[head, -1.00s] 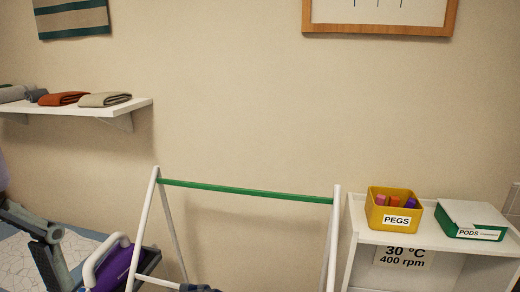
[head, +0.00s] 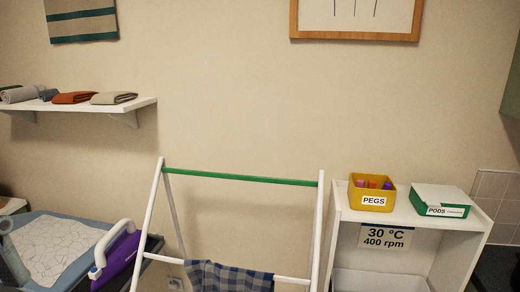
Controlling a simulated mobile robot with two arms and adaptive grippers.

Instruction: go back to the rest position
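A grey jointed piece (head: 12,258) shows at the far left edge, in front of the ironing board. It looks like part of my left gripper, but it is cut off and its fingers cannot be made out. My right gripper is not in view. No held object shows.
A white drying rack (head: 240,180) with a green top bar stands in front; a checked cloth (head: 228,277) hangs on its lower bar. An ironing board (head: 60,225) with a purple iron (head: 122,258) is at left. A white shelf unit (head: 412,216) holds a yellow PEGS box (head: 372,202) and PODS box (head: 440,200).

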